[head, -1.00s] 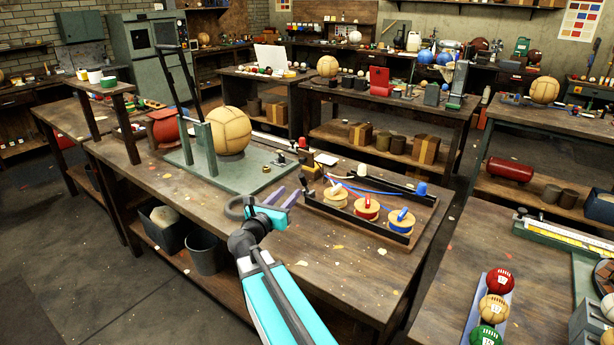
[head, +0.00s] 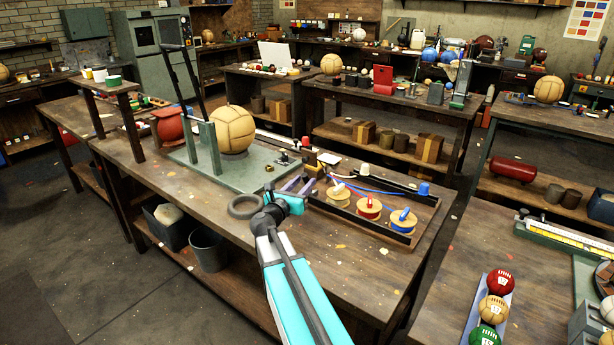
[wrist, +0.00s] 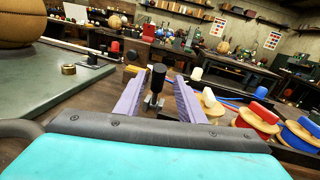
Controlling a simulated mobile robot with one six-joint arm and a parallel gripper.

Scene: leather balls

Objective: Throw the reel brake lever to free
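A small lever with a black cylindrical handle (wrist: 158,77) stands upright on a light metal base, seen in the wrist view between my two purple fingers. My gripper (wrist: 159,86) is open, with one finger on each side of the lever in that picture; I cannot tell whether they touch it. In the head view my gripper (head: 299,184) is just left of the reel rack (head: 380,232), and the lever is hard to make out there. The rack holds a white-topped spool (head: 339,195), a red-topped spool (head: 369,207) and a blue-topped spool (head: 402,219).
A green plate (head: 214,176) with a tan leather ball (head: 233,129) and a tall black-handled press (head: 183,80) lies left of my gripper. A small yellow and black block (head: 311,160) sits behind it. The bench front (head: 330,262) is clear.

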